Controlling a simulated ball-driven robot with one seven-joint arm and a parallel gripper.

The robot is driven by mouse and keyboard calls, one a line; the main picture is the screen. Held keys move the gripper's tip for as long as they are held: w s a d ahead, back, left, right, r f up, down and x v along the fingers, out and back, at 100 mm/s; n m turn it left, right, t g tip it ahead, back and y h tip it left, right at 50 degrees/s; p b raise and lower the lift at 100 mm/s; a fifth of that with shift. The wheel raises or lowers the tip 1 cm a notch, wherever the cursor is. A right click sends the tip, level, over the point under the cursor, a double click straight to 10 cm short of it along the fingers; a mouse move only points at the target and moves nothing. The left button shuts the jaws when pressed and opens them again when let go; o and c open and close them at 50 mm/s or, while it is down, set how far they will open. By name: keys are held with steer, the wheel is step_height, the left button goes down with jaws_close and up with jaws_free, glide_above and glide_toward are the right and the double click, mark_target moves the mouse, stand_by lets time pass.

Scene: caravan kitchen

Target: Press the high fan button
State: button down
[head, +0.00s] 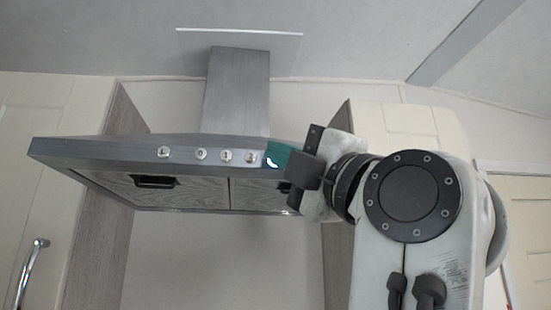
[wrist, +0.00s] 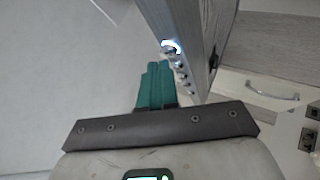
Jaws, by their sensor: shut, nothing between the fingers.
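A row of round buttons runs along the front edge of the range hood (head: 90,149). The button at the right end (head: 272,162) shows a bright white glow in the head view and is partly covered by my gripper's teal fingers. My gripper (head: 278,153) is shut and empty, right at that end of the row. In the wrist view the shut teal fingers (wrist: 156,66) point at the hood's front edge, just below and left of the glowing button (wrist: 170,46). I cannot tell whether they touch it. The button's own label is not readable.
The other buttons (head: 201,154) sit to the left along the hood front. The hood's chimney (head: 237,90) rises to the ceiling. Cream cabinets (head: 35,150) stand on both sides, the left one with a metal handle (head: 32,265).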

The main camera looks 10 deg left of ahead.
steer(key=shift+s, duration=0.2)
steer(key=s+d+b, duration=0.1)
steer(key=s+b, duration=0.1)
steer(key=s, duration=0.3)
steer(key=shift+s+d, duration=0.4)
stand_by(0.3)
